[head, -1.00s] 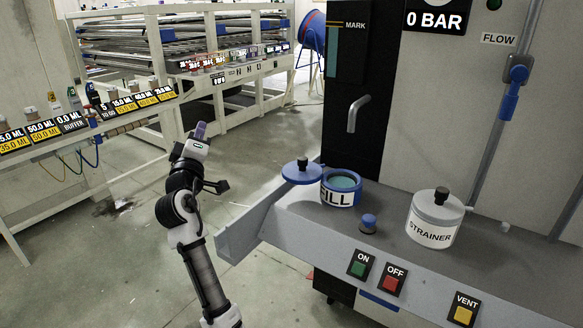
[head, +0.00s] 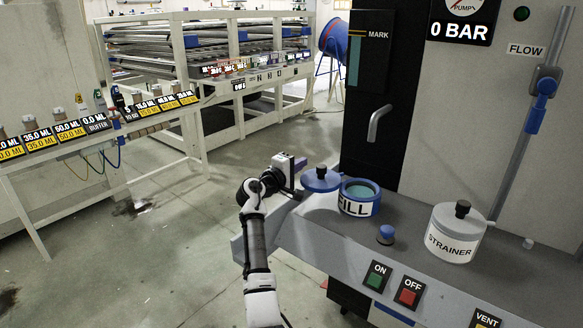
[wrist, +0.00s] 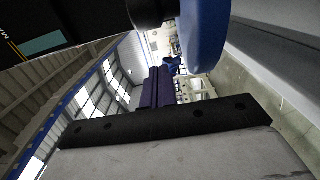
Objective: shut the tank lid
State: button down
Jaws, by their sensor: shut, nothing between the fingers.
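The tank (head: 358,208), labelled FILL, stands on the grey ledge with its top open and teal liquid showing inside. Its blue lid (head: 322,186) with a black knob lies level off to the left of the opening, swung aside. My gripper (head: 299,163) is shut and empty, just left of the lid in the head view. Whether it touches the lid I cannot tell. In the wrist view the closed purple fingers (wrist: 157,88) point past the blue lid edge (wrist: 205,38), and the black knob (wrist: 150,10) shows at the top.
On the grey ledge (head: 410,260) stand a blue button (head: 386,234) and a white strainer pot (head: 454,235). ON and OFF buttons sit on its front. A pipe handle (head: 378,124) juts out above the tank. Floor to the left is clear up to the bottle rack (head: 60,165).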

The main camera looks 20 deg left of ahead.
aim_at(311, 178)
jog(key=shift+s+d+p, duration=0.35)
jog(key=shift+d+p, duration=0.2)
jog(key=shift+d, duration=0.35)
jog(key=shift+s+d+p, duration=0.3)
jog(key=shift+d+p, duration=0.25)
jog(key=shift+d, duration=0.3)
jog(key=shift+d+y, duration=0.1)
jog(key=shift+y, duration=0.2)
jog(key=shift+s+d+n+y+p, duration=0.2)
jog(key=shift+s+n+y+p, duration=0.15)
jog(key=shift+n+p, duration=0.2)
jog(key=shift+t+y, duration=0.25)
jog(key=shift+t, duration=0.05)
